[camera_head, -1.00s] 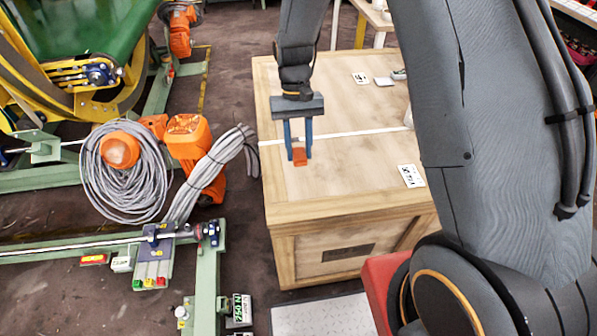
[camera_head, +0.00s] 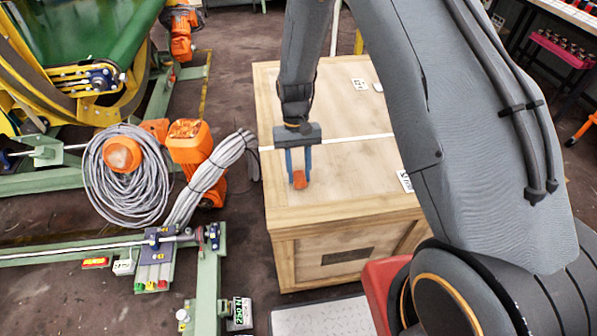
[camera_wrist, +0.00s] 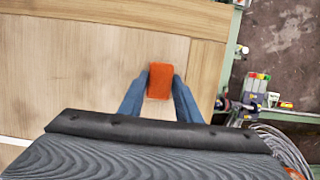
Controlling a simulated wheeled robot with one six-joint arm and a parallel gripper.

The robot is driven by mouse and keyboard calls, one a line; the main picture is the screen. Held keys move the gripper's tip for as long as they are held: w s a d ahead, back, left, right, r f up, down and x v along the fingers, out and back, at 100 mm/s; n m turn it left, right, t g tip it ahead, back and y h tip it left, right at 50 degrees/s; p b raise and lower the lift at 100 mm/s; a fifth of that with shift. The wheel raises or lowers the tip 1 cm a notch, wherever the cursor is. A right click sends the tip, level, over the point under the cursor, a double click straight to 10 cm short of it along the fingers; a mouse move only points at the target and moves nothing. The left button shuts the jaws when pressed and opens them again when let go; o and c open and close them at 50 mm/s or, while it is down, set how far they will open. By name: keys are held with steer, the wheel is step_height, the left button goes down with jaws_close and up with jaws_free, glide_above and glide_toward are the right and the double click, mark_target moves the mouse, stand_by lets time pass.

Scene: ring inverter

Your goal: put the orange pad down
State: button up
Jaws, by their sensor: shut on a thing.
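The orange pad (camera_head: 299,180) is between the two blue fingers of my gripper (camera_head: 298,176), over the near left part of the wooden crate's top (camera_head: 340,190). In the wrist view the orange pad (camera_wrist: 160,80) is pinched between the blue fingertips (camera_wrist: 160,84), with bare wood around it. My gripper points down and is shut on the pad. I cannot tell whether the pad touches the crate top or hangs just above it.
A white strip (camera_head: 345,140) crosses the crate top, and a label card (camera_head: 405,181) lies at its right. Coiled grey cable (camera_head: 125,175) and an orange motor (camera_head: 192,150) stand on green framing to the left. The crate top around the pad is clear.

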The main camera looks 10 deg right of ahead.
steer(key=o, duration=0.9)
steer(key=shift+f, duration=0.1)
steer(key=b+v, duration=0.3)
steer(key=v, duration=0.9)
steer(key=s+d+r+t, duration=0.1)
steer(key=s+d+r, duration=0.1)
steer(key=s, duration=0.4)
steer(key=s+d+r+t, duration=0.1)
steer(key=s+d+r, duration=0.2)
steer(key=s, duration=0.3)
steer(key=s+d+r+t, duration=0.2)
steer(key=s+d, duration=0.3)
steer(key=s, duration=0.1)
steer(key=shift+s+r, duration=0.1)
steer(key=shift+r, duration=0.05)
